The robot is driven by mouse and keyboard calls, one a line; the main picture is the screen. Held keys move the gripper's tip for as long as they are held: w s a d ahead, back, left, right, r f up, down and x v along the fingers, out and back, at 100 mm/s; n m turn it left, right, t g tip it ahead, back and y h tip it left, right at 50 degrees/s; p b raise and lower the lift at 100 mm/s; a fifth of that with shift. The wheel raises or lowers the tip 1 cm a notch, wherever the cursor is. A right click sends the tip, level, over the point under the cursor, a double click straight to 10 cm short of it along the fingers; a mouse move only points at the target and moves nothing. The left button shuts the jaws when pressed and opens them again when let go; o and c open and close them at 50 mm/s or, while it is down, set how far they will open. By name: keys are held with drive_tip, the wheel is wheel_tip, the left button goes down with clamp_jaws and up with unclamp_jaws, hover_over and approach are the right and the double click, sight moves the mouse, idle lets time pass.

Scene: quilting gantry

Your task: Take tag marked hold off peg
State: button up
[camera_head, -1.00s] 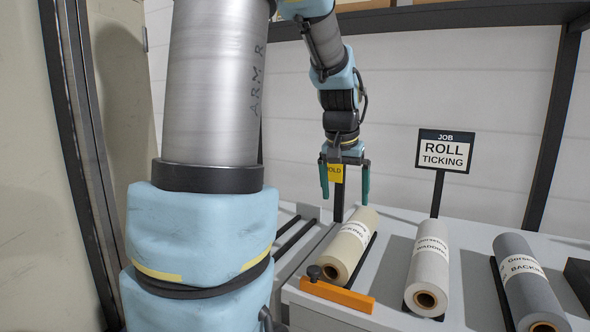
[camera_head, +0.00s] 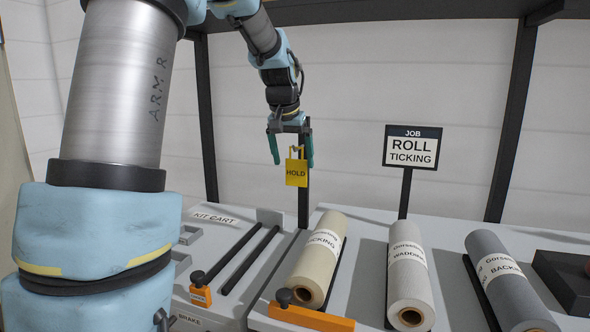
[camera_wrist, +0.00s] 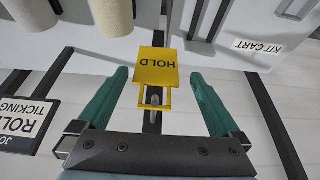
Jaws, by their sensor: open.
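The yellow tag marked HOLD (camera_head: 297,173) hangs at a dark upright post (camera_head: 303,205) behind the cream roll. In the wrist view the tag (camera_wrist: 157,68) shows its printed face, with a frame-like loop at its near end. A small grey peg (camera_wrist: 153,97) shows within that loop. My gripper (camera_head: 292,162) is open, its two green fingers pointing down on either side of the tag's upper part. In the wrist view the gripper (camera_wrist: 164,85) has one finger on each side of the loop, with clear gaps; neither finger touches the tag.
Cream (camera_head: 318,260), pale grey (camera_head: 408,275) and dark grey (camera_head: 510,280) rolls lie on the table. A JOB ROLL TICKING sign (camera_head: 412,147) stands behind them. The kit cart (camera_head: 218,218) is at left, with an orange block (camera_head: 200,295). A dark box (camera_head: 570,280) sits at right.

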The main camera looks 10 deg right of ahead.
sight(296, 170)
drive_tip(key=p+x, duration=0.1)
drive_tip(key=x, duration=0.3)
drive_tip(key=shift+s+d, duration=0.1)
drive_tip(key=shift+d, duration=0.1)
drive_tip(key=shift+c, duration=0.4)
clamp_jaws()
idle(0.4)
drive_tip(key=shift+s+a+r, duration=0.15)
drive_tip(key=shift+s+r, duration=0.15)
drive_tip(key=shift+r, duration=0.05)
drive_tip(key=s+a+r+b, duration=0.4)
drive_tip(key=s+a+r, duration=0.2)
drive_tip(key=s, duration=0.5)
drive_tip(key=shift+r, duration=0.55)
drive_tip(key=shift+f, duration=0.1)
